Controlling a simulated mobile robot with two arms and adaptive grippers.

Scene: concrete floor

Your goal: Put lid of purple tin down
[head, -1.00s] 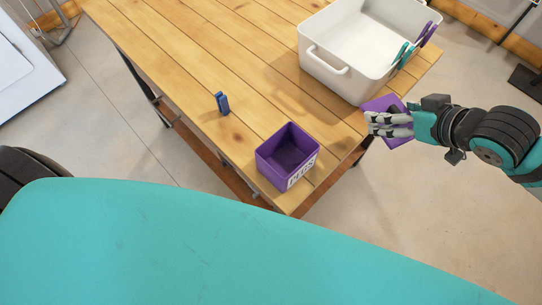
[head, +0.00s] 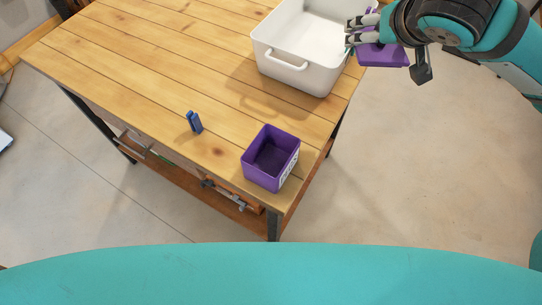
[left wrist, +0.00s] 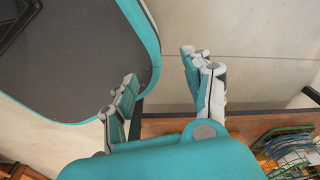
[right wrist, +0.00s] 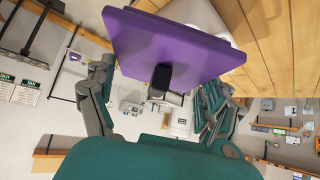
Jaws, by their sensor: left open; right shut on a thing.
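The purple tin (head: 271,160) stands open, without its lid, near the table's front corner in the head view. Its white label is on the right side. My right gripper (head: 358,32) is shut on the purple lid (head: 384,55), beside the white tub's right side. In the right wrist view the lid (right wrist: 170,45) spans the space in front of the fingers, with a dark knob (right wrist: 160,78) on it. My left gripper (left wrist: 158,85) is open and empty in the left wrist view, away from the tabletop.
A white tub (head: 290,68) stands at the table's back right. A small blue clip-like object (head: 194,122) stands on the wooden table (head: 140,65) left of the tin. The table's left and middle are clear. A basket (left wrist: 290,150) shows in the left wrist view.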

